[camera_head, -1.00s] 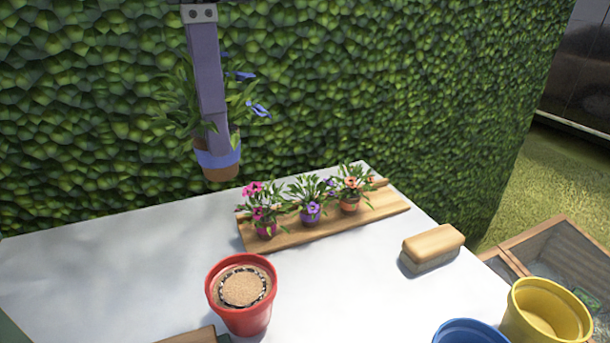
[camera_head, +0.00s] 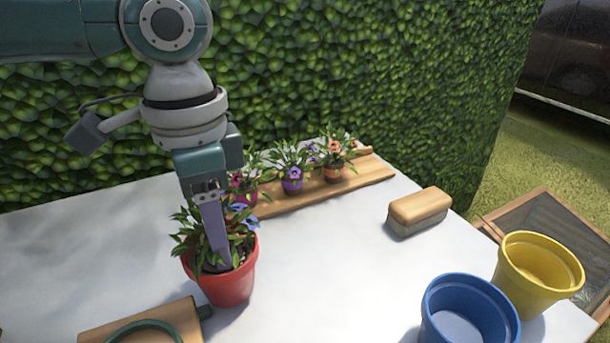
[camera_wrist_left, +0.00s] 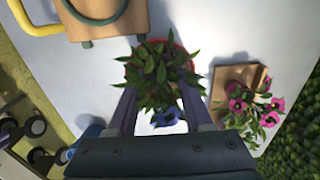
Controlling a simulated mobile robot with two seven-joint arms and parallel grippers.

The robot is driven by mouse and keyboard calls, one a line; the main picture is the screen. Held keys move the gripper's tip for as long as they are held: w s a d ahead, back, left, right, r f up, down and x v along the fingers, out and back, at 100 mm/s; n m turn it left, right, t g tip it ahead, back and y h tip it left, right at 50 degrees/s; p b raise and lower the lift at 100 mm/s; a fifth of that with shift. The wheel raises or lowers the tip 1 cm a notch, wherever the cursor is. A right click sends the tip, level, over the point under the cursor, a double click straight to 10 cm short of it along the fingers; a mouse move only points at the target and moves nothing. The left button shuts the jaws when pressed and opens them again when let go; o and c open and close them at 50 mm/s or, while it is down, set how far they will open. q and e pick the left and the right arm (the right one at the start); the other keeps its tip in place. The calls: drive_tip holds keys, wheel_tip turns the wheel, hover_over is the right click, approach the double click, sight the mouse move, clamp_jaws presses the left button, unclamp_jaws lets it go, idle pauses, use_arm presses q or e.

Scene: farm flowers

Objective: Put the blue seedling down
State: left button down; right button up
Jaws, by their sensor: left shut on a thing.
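The blue seedling (camera_head: 243,218), with green leaves and blue flowers, sits down inside the red pot (camera_head: 230,287) on the white table. Its own small pot is hidden by the red pot's wall and the leaves. My left gripper (camera_head: 222,262) points down into the red pot and is shut on the seedling. In the left wrist view the seedling's leaves (camera_wrist_left: 158,72) fill the space between the two fingers, with a bit of the red rim behind. My right gripper is not in view.
Pink, purple (camera_head: 292,180) and orange (camera_head: 334,168) seedlings stand on a wooden board (camera_head: 375,172) behind. A brush-like block (camera_head: 418,208) lies to the right. Blue (camera_head: 465,310) and yellow (camera_head: 540,270) pots stand front right. A wooden board (camera_head: 150,322) with a green ring lies front left.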

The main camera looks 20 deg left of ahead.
use_arm(q)
drive_tip(key=shift+f, duration=0.45)
drive_tip(key=shift+f, duration=0.1)
drive_tip(key=c, duration=0.6)
unclamp_jaws()
wheel_tip(320, 180, up, 12)
drive_tip(key=shift+r+p, duration=0.15)
drive_tip(key=shift+p, duration=1.05)
